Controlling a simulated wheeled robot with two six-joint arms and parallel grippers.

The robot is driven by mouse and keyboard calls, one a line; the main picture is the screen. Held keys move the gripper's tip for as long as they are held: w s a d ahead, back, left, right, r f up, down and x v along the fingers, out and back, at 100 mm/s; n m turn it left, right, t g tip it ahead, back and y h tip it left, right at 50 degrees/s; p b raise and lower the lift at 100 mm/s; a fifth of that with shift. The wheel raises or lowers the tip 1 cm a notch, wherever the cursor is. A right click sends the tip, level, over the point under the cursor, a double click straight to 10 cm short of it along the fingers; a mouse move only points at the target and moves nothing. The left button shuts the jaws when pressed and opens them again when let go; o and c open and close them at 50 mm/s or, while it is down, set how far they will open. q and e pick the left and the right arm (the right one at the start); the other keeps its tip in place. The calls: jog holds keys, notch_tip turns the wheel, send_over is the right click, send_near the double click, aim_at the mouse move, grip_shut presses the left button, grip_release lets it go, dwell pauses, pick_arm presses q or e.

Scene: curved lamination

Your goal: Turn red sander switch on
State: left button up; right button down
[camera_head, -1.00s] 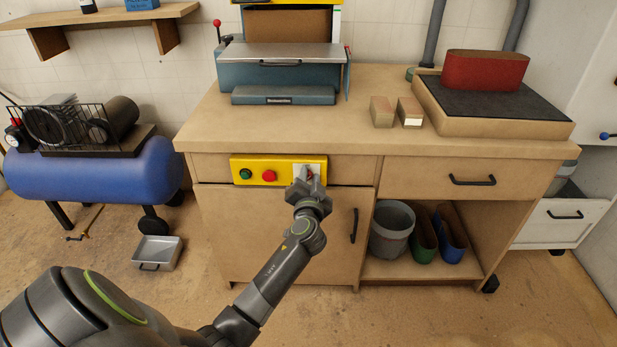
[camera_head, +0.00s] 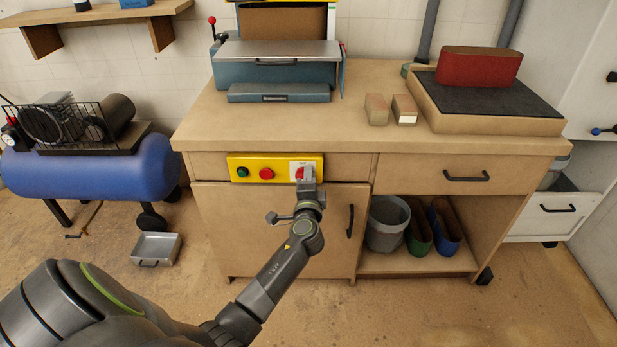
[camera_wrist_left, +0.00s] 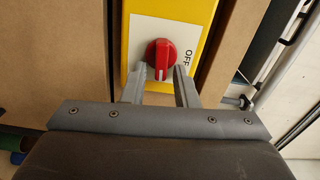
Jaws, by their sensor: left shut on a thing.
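The red sander switch (camera_head: 300,172) is a rotary knob on a white plate at the right end of the yellow control panel (camera_head: 280,160). In the left wrist view the red knob (camera_wrist_left: 160,56) has a white mark at its lower end, and "OFF" is printed on the plate to its right. My left gripper (camera_head: 306,179) is at the knob in the head view. In the left wrist view its two fingers (camera_wrist_left: 160,72) stand on either side of the knob, shut on it. In the head view the gripper partly hides the knob and plate. My right gripper is not in view.
A green button (camera_head: 242,172) and a red button (camera_head: 266,174) sit left on the panel. Below is a cabinet door with a black handle (camera_head: 350,221). The sander (camera_head: 278,65) stands on the workbench (camera_head: 230,132). Open floor lies in front.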

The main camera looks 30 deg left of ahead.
pick_arm(q)
jog(key=shift+m, duration=0.6)
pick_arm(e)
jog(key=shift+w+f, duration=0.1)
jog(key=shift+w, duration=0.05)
pick_arm(q)
jog(key=shift+a, duration=0.1)
jog(key=o, duration=0.6)
jog(key=shift+o, duration=0.2)
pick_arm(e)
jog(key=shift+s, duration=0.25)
pick_arm(q)
jog(key=shift+f, duration=0.1)
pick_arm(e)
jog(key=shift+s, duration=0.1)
